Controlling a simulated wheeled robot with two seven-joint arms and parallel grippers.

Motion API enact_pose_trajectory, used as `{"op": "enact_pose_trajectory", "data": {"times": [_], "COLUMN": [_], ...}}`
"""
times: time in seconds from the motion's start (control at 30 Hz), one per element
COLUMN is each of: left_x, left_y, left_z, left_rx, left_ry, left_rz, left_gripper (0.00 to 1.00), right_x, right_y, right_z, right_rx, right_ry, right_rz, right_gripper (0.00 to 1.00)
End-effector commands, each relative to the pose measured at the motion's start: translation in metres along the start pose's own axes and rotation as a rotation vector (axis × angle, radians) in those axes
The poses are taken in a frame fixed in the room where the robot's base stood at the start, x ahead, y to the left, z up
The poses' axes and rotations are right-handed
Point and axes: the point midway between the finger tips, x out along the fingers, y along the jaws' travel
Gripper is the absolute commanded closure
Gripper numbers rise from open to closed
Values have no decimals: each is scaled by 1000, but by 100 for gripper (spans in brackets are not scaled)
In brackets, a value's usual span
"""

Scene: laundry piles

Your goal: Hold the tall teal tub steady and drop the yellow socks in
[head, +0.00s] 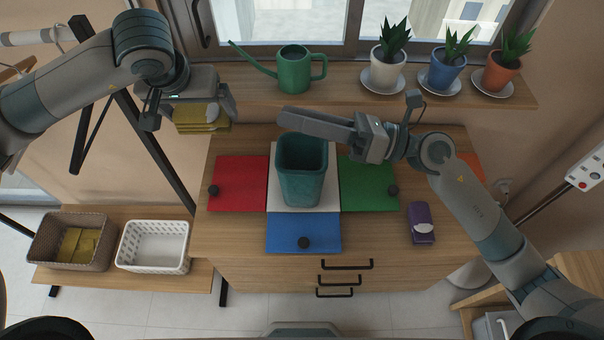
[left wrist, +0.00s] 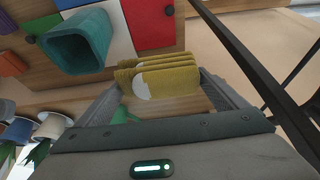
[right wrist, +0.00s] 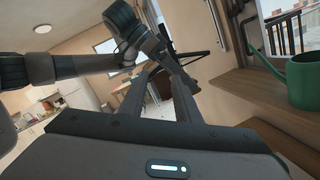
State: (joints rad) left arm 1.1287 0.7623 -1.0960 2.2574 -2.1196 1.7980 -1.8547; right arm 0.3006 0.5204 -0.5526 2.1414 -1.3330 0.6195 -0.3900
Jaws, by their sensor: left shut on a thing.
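The tall teal tub (head: 301,185) stands upright on a pale square on the dresser top, and its dark inside shows. It also shows in the left wrist view (left wrist: 75,45). My left gripper (head: 197,112) is shut on the folded yellow socks (left wrist: 165,82), which also show below its fingers in the head view (head: 200,120), left of the tub and apart from it. My right gripper (head: 300,120) points left, just above and behind the tub's rim. The right wrist view shows a narrow gap between its fingers (right wrist: 160,85) with nothing held.
Red (head: 240,182), green (head: 369,184) and blue (head: 303,232) panels with black knobs surround the tub. A purple item (head: 421,222) lies to the right. A shelf behind holds a green watering can (head: 294,70) and plants. A brown basket (head: 45,240) and white basket (head: 153,247) stand lower left.

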Motion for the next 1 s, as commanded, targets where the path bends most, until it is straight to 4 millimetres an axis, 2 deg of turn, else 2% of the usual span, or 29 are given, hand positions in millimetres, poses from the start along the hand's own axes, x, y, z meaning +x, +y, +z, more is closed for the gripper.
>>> {"op": "enact_pose_trajectory", "data": {"times": [0.17, 0.3, 0.4, 0.6, 0.7, 1.0], "left_x": [-1, -1, -1, -2, -2, -2], "left_y": [0, 0, 0, 0, 0, 0], "left_z": [0, 0, -1, -1, -1, -1], "left_rx": [0, 0, 0, 0, 0, 0], "left_ry": [0, 0, 0, 0, 0, 0], "left_rz": [0, 0, 0, 0, 0, 0], "left_gripper": [30, 30, 30, 30, 30, 30], "right_x": [-11, -36, -58, -93, -101, -103], "right_y": [-18, -44, -63, -89, -94, -96], "right_z": [-41, -66, -77, -83, -83, -83], "right_rx": [-233, -383, -464, -550, -564, -569], "right_ry": [326, 576, 732, 929, 969, 982], "right_rz": [-16, -50, -80, -128, -139, -142], "right_gripper": [70, 70, 70, 70, 70, 70]}}
